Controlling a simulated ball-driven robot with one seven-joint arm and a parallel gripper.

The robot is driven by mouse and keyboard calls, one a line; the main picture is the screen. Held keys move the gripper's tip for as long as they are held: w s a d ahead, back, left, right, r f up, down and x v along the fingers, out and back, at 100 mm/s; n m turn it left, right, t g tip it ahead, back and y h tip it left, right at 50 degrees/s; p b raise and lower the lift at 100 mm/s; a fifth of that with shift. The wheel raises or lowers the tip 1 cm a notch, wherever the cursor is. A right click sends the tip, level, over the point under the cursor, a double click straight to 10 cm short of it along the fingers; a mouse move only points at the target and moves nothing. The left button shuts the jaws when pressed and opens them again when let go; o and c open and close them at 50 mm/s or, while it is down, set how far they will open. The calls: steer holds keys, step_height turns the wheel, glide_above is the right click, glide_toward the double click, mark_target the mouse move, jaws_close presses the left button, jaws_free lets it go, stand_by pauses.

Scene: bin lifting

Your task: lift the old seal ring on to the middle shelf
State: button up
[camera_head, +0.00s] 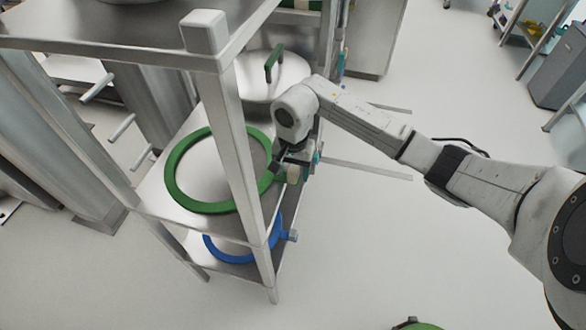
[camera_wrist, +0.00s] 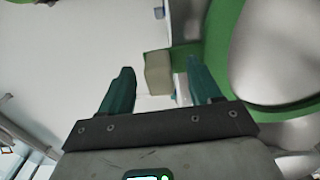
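A green ring (camera_head: 178,197) lies flat on the middle shelf (camera_head: 153,190) of the metal rack. A short beige tab (camera_wrist: 158,72) sticks out from its rim, and the ring's green band (camera_wrist: 220,40) fills the upper right of the wrist view. A blue ring (camera_head: 222,254) with a grey tab lies on the shelf below. I cannot tell from the frames which ring is the old one. My gripper (camera_head: 287,170) is at the right edge of the middle shelf, beside the green ring. Its fingers (camera_wrist: 160,68) are apart, with the beige tab between and just beyond their tips.
A rack post (camera_head: 232,140) stands in front of the green ring. A round metal lid (camera_head: 262,78) with a green handle sits behind it. The top shelf (camera_head: 120,35) overhangs. Another green object (camera_head: 416,325) shows at the bottom edge.

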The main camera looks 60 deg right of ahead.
step_height(320, 180, up, 11)
steer(key=shift+b, duration=0.45)
stand_by(0.3)
steer(key=shift+s+f, duration=0.1)
steer(key=shift+f, duration=0.05)
stand_by(0.4)
